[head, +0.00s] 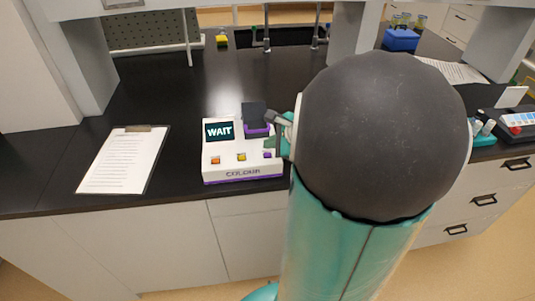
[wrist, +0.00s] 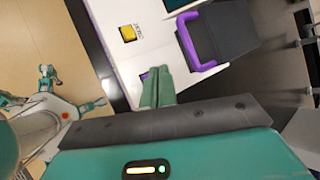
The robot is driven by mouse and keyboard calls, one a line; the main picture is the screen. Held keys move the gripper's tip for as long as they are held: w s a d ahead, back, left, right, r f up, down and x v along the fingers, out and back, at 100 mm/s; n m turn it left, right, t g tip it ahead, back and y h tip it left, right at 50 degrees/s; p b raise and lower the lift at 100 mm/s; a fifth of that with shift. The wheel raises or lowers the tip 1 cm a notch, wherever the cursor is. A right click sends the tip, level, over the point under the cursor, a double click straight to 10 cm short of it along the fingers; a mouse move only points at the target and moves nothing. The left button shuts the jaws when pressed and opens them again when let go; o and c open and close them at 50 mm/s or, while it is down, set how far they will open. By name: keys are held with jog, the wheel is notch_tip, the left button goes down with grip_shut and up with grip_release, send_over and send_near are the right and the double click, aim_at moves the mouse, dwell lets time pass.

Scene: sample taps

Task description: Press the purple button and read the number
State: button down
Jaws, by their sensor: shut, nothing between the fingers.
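The white instrument (head: 222,172) marked COLOUR stands on the black bench in the head view. Its dark screen (head: 219,131) reads WAIT; no number shows. The purple button (head: 267,155) is at the right of its front row. In the wrist view the purple button (wrist: 145,76) is mostly hidden behind my fingertips. My gripper (head: 271,142) is shut and empty, its green fingers together. In the wrist view my gripper (wrist: 157,85) has its tips over the purple button; I cannot tell if they touch it.
An orange button (head: 216,160) and a yellow button (head: 241,157) share the row. A dark lid with a purple handle (wrist: 190,42) sits behind the purple button. A clipboard (head: 123,160) lies left. The bench between clipboard and instrument is clear.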

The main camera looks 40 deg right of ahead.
aim_at(271, 157)
jog(key=shift+r, duration=2.1)
jog(key=s+a+r+n+g, duration=0.1)
jog(key=s+a+n, duration=0.2)
jog(key=a+n, duration=0.5)
jog(key=s+a+r+n+g, duration=0.1)
jog(key=s+a+r+n, duration=0.1)
jog(key=a+n, duration=0.7)
jog(key=s+a+r+n+g+h, duration=0.1)
jog(key=s+a+n, duration=0.3)
jog(key=a+n, duration=0.4)
jog(key=shift+s+a+r+n+g, duration=0.3)
jog(key=shift+a+r, duration=0.3)
jog(key=shift+a, duration=0.55)
jog(key=shift+d, duration=0.2)
